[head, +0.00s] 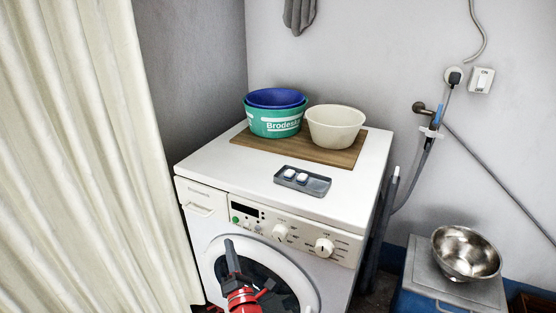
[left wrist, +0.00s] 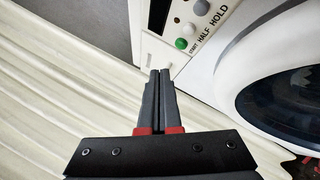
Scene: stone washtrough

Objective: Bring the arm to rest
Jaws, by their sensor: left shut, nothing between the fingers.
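My left gripper (head: 231,256) is in front of the washing machine's round door (head: 305,283) in the head view. Its dark fingers point up and its wrist is red. In the left wrist view the two fingers of the left gripper (left wrist: 159,74) lie together, shut and empty. They point towards the machine's front panel and the cream curtain (left wrist: 60,90); I cannot tell the exact gap. My right gripper is not in view.
The white washing machine (head: 240,165) carries a wooden board (head: 343,155) with a green tub (head: 272,124), a blue bowl (head: 275,97) and a cream bowl (head: 336,126). A grey tray (head: 317,187) holds two white pieces. A metal bowl (head: 466,252) stands at right.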

